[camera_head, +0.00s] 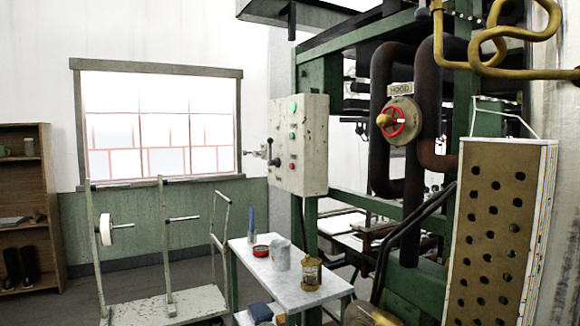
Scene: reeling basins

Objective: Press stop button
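A pale, worn control box (312,150) is mounted on the green machine frame, right of the window. Its left-hand face carries a lit green lamp (292,106) at the top and small buttons below it. A red button (292,166) sits low on that face; its label is too small to read. A black-knobbed lever (273,161) sticks out from the box's left side. Nothing touches the buttons. Neither of my grippers shows in this view.
A white side table (290,287) below the box holds a red tin (261,252), a blue bottle (251,222), a grey container (281,254) and a brown jar (311,273). A metal cart (190,306) stands left. A red valve wheel (400,121) and pipes are right.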

